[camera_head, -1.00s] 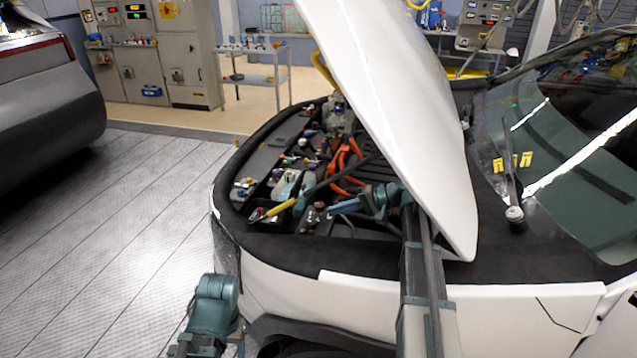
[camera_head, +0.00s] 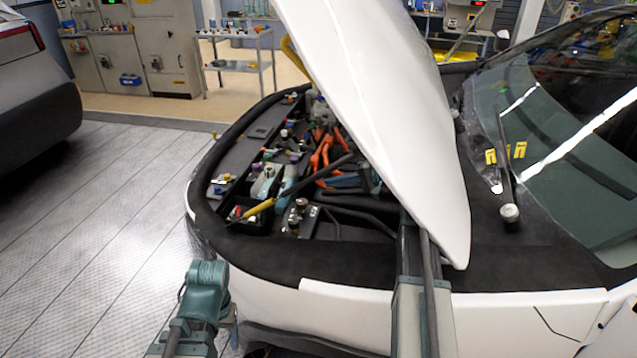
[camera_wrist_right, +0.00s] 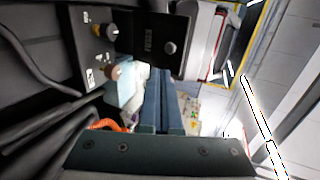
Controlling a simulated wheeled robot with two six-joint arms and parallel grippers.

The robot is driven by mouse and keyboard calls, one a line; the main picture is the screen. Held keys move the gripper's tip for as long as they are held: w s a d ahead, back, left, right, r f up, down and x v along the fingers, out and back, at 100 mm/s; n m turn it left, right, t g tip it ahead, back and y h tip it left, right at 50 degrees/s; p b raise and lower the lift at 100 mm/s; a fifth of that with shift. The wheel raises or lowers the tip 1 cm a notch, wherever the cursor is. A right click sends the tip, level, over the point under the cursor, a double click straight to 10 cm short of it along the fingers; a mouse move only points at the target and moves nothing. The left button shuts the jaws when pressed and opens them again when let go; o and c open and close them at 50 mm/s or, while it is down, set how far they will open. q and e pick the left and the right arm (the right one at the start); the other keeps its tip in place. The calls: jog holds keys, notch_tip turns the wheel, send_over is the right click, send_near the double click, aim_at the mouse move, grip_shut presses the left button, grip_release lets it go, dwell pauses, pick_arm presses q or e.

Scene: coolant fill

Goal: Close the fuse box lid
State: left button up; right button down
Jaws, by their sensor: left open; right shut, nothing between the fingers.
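In the right wrist view, a dark panel marked FUSES (camera_wrist_right: 150,40) with a round knob is at the top centre; I take it as the fuse box lid, and its hinge and angle are unclear. A dark tray with small caps (camera_wrist_right: 100,40) is beside it. My right gripper (camera_wrist_right: 161,80) is shut and empty, its fingertips just below the panel; contact is unclear. In the head view my right gripper (camera_head: 348,181) is in the engine bay, partly hidden by the raised hood. My left gripper (camera_head: 231,328) hangs low beside the car's front, its fingers hardly visible.
The raised white hood (camera_head: 385,110) slants over the bay and my right arm. Orange cables (camera_head: 325,155) and a yellow-handled tool (camera_head: 258,209) are in the bay. The floor (camera_head: 110,200) left of the car is clear.

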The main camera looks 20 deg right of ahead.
jog(key=r+b+x, duration=0.2)
jog(key=x, duration=1)
jog(key=shift+w+a, duration=0.2)
jog(key=shift+a, duration=0.15)
jog(key=shift+f, duration=0.1)
